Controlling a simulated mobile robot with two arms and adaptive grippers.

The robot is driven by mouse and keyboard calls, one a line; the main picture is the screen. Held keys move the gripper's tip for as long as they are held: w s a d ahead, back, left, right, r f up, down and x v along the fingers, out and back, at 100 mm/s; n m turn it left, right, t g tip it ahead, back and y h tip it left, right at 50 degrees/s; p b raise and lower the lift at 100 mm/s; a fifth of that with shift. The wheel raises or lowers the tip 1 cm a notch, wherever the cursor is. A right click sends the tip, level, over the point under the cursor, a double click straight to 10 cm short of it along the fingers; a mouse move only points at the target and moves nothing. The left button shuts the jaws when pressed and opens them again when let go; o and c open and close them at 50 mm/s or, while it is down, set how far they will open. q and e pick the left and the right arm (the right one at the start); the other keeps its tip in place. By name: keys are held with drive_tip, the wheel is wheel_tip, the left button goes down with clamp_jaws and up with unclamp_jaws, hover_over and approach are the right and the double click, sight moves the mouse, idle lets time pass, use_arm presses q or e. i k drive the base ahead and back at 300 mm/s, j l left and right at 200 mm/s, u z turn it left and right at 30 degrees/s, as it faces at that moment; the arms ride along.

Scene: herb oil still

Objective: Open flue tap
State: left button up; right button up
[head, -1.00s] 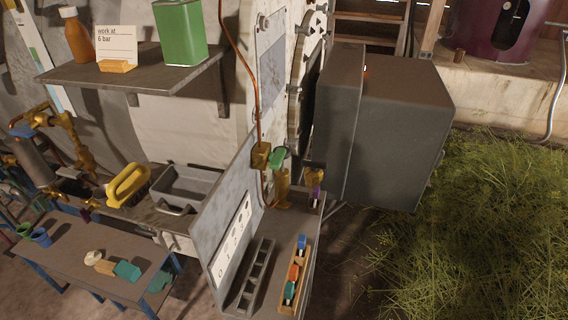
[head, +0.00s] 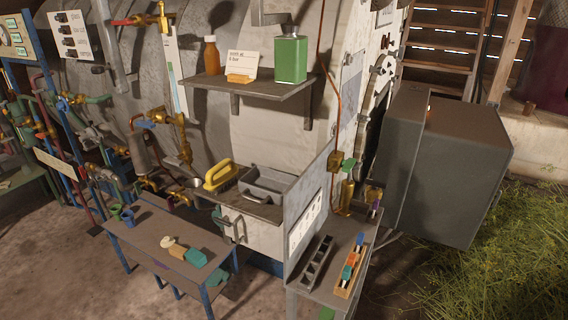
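No tap is readably labelled as the flue tap, so I cannot tell which one it is. A brass tap with a green handle (head: 349,165) stands by a copper pipe at the upright grey panel. A smaller brass fitting with a purple handle (head: 375,208) is to its right. A brass valve with a blue handle (head: 143,123) sits on the pipework further left. Whether any of these is open or closed is too small to tell. Neither of my grippers is in view.
A grey side table (head: 306,284) holds a slotted rack and a wooden tray of coloured pieces. A large dark box-like door (head: 462,165) stands open at right. A low bench (head: 150,237) is at left front. Bare floor (head: 60,270) is clear at lower left; cut herbs (head: 520,245) lie at right.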

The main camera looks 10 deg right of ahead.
sight(347, 165)
drive_tip(key=i+l+u, duration=0.15)
drive_tip(key=l+u, duration=1.15)
drive_tip(key=i+l, duration=0.05)
drive_tip(key=l, duration=0.05)
